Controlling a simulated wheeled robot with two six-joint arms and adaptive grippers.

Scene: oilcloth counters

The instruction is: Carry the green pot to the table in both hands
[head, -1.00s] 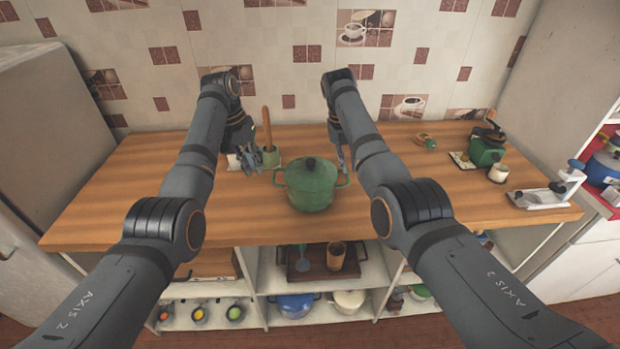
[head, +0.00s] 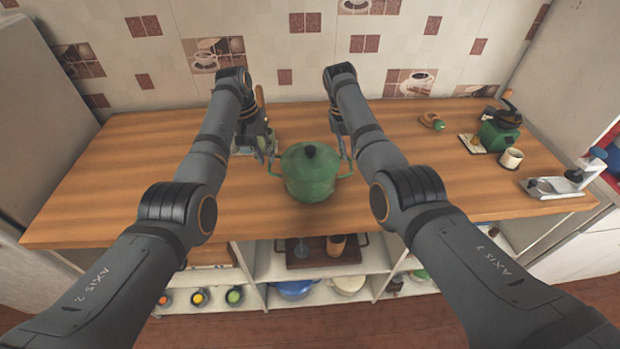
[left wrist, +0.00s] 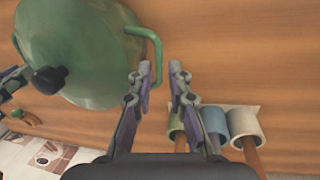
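The green pot (head: 309,174) stands upright on the wooden counter, its lid with a dark knob on top and a handle on each side. My left gripper (head: 268,150) is at the pot's left handle. My right gripper (head: 345,155) is by the pot's right handle, largely hidden behind my right forearm. Only a bit of it shows past the pot in the left wrist view, so its opening is unclear.
Green, blue and white cylindrical holders (left wrist: 245,122) with wooden handles stand close to my left gripper. A green grinder (head: 497,136), a cup (head: 511,158) and a white clamp-like device (head: 552,187) stand at the right. The counter (head: 130,180) is clear at the left.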

